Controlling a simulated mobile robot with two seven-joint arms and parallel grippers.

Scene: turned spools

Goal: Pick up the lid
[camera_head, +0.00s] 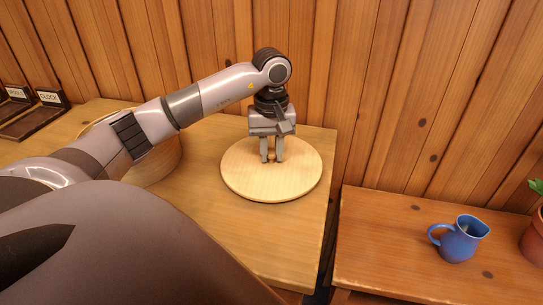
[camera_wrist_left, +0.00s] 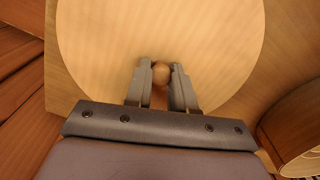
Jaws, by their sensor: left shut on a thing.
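The lid (camera_head: 243,178) is a pale round wooden disc with a small round knob (camera_wrist_left: 161,73) at its middle. It is over the right end of the wooden table in the head view; I cannot tell whether it touches the table. My left gripper (camera_head: 272,160) points down at the lid's middle and is shut on the knob. In the left wrist view the gripper (camera_wrist_left: 160,76) has one finger on each side of the knob, and the lid (camera_wrist_left: 160,28) fills the upper middle. My right gripper is not in view.
A round wooden container (camera_head: 160,168) stands on the table (camera_head: 205,205), partly hidden behind my left arm. Dark trays with small signs (camera_head: 50,97) are at the far left. A lower bench (camera_head: 385,245) at right holds a blue jug (camera_head: 460,240) and a potted plant (camera_head: 535,240). A plank wall is close behind.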

